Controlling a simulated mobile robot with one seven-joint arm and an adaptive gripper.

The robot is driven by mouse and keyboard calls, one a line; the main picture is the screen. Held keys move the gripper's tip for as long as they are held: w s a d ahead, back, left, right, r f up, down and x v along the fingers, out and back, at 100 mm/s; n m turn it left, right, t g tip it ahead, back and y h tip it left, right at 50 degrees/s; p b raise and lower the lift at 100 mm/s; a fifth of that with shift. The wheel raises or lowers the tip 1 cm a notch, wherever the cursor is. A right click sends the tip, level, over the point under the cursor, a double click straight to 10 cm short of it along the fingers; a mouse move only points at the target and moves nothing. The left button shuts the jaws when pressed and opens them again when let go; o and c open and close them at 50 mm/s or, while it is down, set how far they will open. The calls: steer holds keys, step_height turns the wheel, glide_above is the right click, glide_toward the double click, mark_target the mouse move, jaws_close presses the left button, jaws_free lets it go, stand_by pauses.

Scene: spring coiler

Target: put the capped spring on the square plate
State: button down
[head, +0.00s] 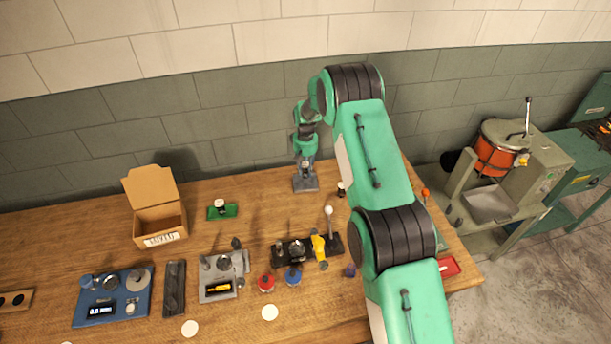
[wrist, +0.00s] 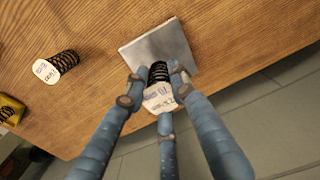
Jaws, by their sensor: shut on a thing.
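The capped spring (wrist: 158,73) is a dark coil with a white, marked cap. In the wrist view it is between the fingers of my gripper (wrist: 157,82), which is shut on it. The square plate (wrist: 158,44) is flat grey metal, directly beyond the spring, and the spring's far end overlaps it in the picture. I cannot tell whether the spring touches the plate. In the head view my gripper (head: 306,160) is over the plate (head: 300,186) near the back of the table, and the held spring is small there.
Another dark spring with a white cap (wrist: 55,67) stands apart on the wood; it also shows in the head view (head: 341,189). A cardboard box (head: 160,222), a green block (head: 230,211) and a black fixture (head: 333,246) stand farther off. The table edge is near the plate.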

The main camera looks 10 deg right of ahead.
mark_target(305, 175)
steer(key=shift+f, duration=1.7)
steer(key=shift+f, duration=0.1)
steer(key=c, duration=1.4)
jaws_free()
steer(key=shift+c, duration=0.2)
step_height(305, 175, up, 12)
steer(key=shift+r+b, duration=0.15)
steer(key=shift+b, duration=0.15)
